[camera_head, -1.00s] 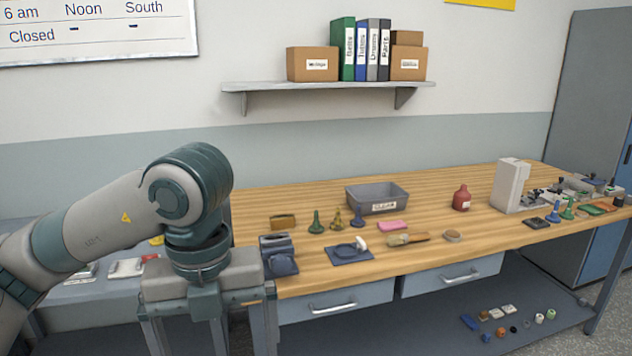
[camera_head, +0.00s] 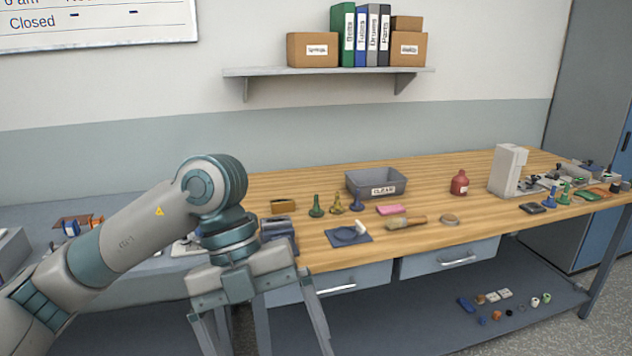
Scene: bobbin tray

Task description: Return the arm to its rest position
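My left arm comes in from the left. Its gripper (camera_head: 262,338) points down in front of the wooden bench's left end, with its two long fingers spread apart. The fingertips run to the picture's bottom edge, and I see nothing held between them. My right gripper is not in the picture.
A lower shelf (camera_head: 420,310) carries small parts. A grey side table (camera_head: 130,267) stands at the left.

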